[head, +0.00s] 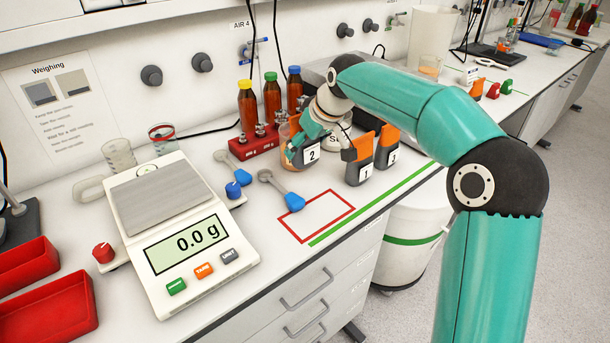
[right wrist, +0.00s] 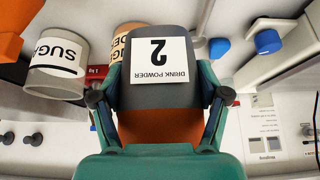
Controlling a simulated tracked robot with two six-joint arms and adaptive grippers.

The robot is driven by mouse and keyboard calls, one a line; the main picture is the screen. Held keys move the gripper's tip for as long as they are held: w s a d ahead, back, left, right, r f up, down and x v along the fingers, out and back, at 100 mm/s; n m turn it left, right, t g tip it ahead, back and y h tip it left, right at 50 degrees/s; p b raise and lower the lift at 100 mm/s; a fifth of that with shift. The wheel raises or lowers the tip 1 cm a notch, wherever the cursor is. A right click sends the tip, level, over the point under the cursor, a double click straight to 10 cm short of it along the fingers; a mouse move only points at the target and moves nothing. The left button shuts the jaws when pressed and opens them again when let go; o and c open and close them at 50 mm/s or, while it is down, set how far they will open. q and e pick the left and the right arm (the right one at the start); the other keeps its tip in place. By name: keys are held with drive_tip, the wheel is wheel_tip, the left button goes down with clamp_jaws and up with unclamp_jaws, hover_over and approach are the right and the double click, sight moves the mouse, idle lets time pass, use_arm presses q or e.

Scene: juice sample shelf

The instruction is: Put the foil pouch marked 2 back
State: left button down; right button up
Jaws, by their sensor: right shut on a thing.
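The foil pouch marked 2 (head: 311,156) is grey with an orange top and a white label. In the right wrist view the pouch (right wrist: 159,97) fills the middle, its label reading "DRINK POWDER 2" upside down. My right gripper (head: 318,128) is shut on it, with a finger at each side in the right wrist view (right wrist: 160,108). I cannot tell whether the pouch touches the bench. Pouches marked 1 (head: 358,168) and 3 (head: 386,148) stand to its right. My left gripper is not in view.
The red-outlined rectangle (head: 316,215) is empty.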

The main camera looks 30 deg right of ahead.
sight(309, 165)
wheel_tip(309, 165, down, 7)
drive_tip(key=shift+f+b, duration=0.1)
drive_tip(key=shift+b, duration=0.2)
drive_tip(key=o, duration=1.5)
drive_tip(key=v, duration=1.2)
